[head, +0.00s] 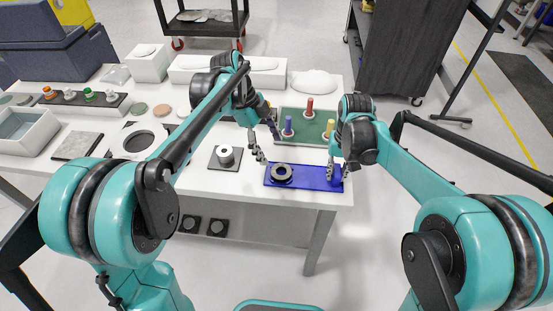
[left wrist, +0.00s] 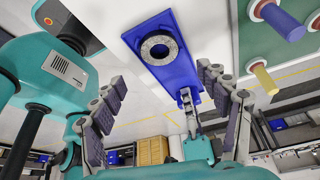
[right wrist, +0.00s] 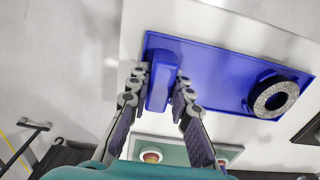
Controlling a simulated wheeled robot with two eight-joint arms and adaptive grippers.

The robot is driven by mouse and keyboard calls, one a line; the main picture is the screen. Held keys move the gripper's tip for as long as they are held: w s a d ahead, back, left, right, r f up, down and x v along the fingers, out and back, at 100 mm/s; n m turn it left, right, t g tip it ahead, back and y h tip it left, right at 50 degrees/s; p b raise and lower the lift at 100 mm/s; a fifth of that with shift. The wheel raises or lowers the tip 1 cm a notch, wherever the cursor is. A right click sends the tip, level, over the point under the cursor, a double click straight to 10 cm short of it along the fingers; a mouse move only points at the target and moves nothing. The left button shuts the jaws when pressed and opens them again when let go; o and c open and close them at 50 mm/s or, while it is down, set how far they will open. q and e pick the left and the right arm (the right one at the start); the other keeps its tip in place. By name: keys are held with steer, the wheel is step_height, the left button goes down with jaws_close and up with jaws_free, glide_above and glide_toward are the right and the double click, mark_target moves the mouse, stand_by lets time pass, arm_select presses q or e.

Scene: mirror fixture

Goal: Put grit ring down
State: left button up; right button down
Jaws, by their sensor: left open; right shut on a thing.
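The grit ring (head: 282,180), a dark ring with a speckled grey face, sits on the left part of the blue plate (head: 308,178) at the table's front right. It also shows in the left wrist view (left wrist: 160,36) and the right wrist view (right wrist: 258,93). My right gripper (head: 337,172) is shut on the blue block (right wrist: 161,80) at the plate's right end. My left gripper (head: 268,147) is open and empty, behind and left of the ring and apart from it. Nothing covers the ring.
Behind the plate is a green tray (head: 292,152) with red, yellow and purple-blue pegs. A grey square with a white knob (head: 226,155) lies to the left. A white square with a round dark opening (head: 138,142) is further left. The table's front edge is close to the plate.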

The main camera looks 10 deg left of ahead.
arm_select(q)
steer(key=s+a+r+n+t+y, duration=0.25)
steer(key=s+a+n+t, duration=0.2)
steer(key=s+n, duration=0.4)
steer(key=s+a+f+n+t+y, duration=0.2)
steer(key=s+a+f+n+t, duration=0.2)
steer(key=s+n, duration=0.5)
steer(key=shift+a+f+n, duration=0.6)
steer(key=shift+f+n, duration=0.35)
steer(key=shift+n, duration=0.8)
arm_select(e)
steer(key=c, duration=1.3)
jaws_free()
